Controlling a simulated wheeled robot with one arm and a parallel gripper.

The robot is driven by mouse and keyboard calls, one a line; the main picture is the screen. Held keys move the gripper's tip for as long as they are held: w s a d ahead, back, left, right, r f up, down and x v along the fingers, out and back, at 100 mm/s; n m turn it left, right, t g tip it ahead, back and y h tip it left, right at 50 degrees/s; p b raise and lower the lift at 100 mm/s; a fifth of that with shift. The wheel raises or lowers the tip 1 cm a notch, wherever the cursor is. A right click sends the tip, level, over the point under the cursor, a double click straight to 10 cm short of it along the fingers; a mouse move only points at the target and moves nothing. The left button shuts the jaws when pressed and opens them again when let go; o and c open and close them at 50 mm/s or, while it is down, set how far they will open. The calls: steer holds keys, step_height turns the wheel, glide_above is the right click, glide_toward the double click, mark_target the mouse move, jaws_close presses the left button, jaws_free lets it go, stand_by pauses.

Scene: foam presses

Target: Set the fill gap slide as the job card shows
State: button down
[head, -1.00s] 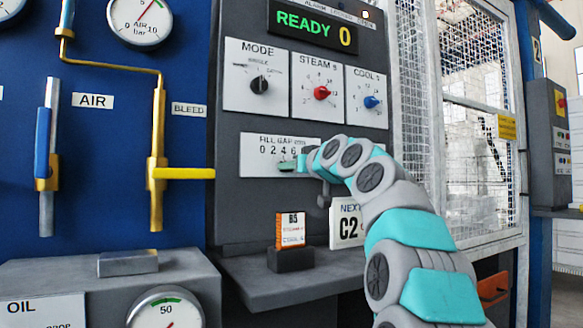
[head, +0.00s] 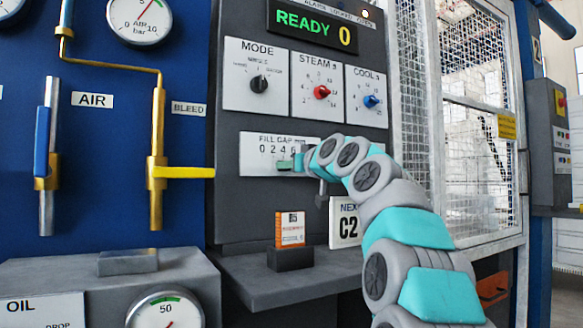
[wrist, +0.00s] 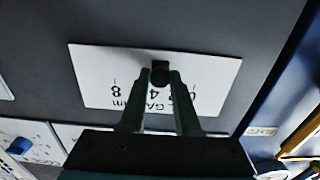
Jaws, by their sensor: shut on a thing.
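The fill gap slide is a white scale plate (head: 258,163) on the dark press panel, under the dials. Its digits 0, 2, 4 and part of a 6 show in the head view; my arm covers its right part. My gripper (head: 289,164) is at the plate. In the wrist view the plate (wrist: 205,75) looks upside down, and my gripper (wrist: 158,85) is shut on the dark slide knob (wrist: 160,70). The exact reading is hidden by the knob and fingers. The orange-edged job card (head: 290,229) stands on the shelf; its print is too small to read.
MODE (head: 259,84), STEAM (head: 321,91) and COOL (head: 372,101) dials sit just above the slide. The shelf (head: 270,288) juts out underneath. A mesh guard (head: 470,120) stands to the right. A yellow bleed lever (head: 185,173) is at left.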

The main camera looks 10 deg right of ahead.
steer(key=shift+s+a+r, duration=0.1)
steer(key=shift+s+a, duration=0.15)
steer(key=shift+a, duration=0.35)
steer(key=shift+s+a, duration=0.25)
steer(key=shift+a, duration=0.3)
steer(key=c, duration=0.6)
jaws_free()
steer(key=shift+c, duration=0.2)
steer(key=shift+w, duration=0.1)
steer(key=b+v, duration=0.1)
steer(key=v, duration=0.6)
steer(key=shift+s+b, duration=0.35)
steer(key=shift+s+d, duration=0.1)
